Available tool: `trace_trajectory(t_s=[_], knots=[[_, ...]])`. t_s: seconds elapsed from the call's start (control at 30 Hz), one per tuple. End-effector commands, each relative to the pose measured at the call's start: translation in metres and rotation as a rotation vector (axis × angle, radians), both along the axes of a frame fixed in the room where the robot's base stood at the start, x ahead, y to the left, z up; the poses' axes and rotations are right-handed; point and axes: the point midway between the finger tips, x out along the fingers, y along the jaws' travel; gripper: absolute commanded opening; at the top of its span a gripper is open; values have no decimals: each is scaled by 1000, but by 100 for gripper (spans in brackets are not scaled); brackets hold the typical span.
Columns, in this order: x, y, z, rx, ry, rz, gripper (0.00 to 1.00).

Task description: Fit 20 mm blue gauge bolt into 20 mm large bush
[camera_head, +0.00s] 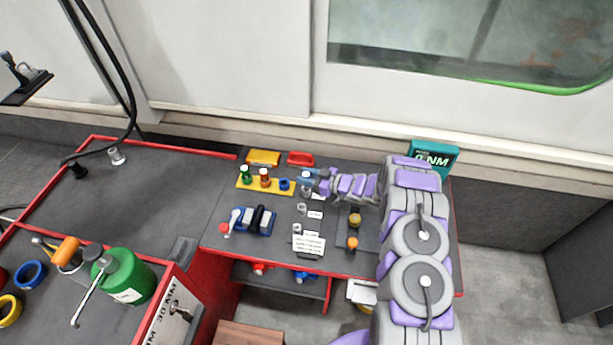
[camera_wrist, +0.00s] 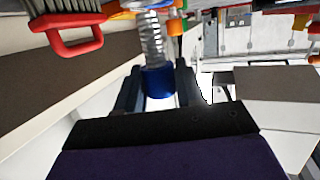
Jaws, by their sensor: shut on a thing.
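The blue gauge bolt (camera_wrist: 158,82) is between the two dark fingers of my gripper (camera_wrist: 158,70) in the wrist view, which are shut on its blue head. Its silver threaded shaft (camera_wrist: 152,38) points away from the fingers. In the head view my gripper (camera_head: 314,178) is over the back of the bench, with the blue head (camera_head: 305,175) at its tip. A silver piece (camera_head: 306,190) shows just below; I cannot tell whether it is the bolt's shaft or a bush. Silver bushes (camera_head: 302,208) (camera_head: 297,228) stand by white labels. I cannot tell which is the 20 mm large bush.
A yellow rack (camera_head: 257,184) left of my gripper holds green-, red- and blue-topped pieces. A blue tray (camera_head: 246,228) is nearer. Orange-topped pieces (camera_head: 355,219) stand at right. A red-handled brush (camera_wrist: 72,35) shows in the wrist view. The left bench (camera_head: 110,185) is mostly clear.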

Motion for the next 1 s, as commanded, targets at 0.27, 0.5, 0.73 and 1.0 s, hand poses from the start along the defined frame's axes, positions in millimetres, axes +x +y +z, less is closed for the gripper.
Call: trace_trajectory(t_s=[0.27, 0.5, 0.73, 1.0], knots=[[0, 0, -7, 0, 1, -1, 0], [0, 0, -12, 0, 1, -1, 0], [0, 0, -17, 0, 1, 0, 0], [0, 0, -23, 0, 0, 0, 0]])
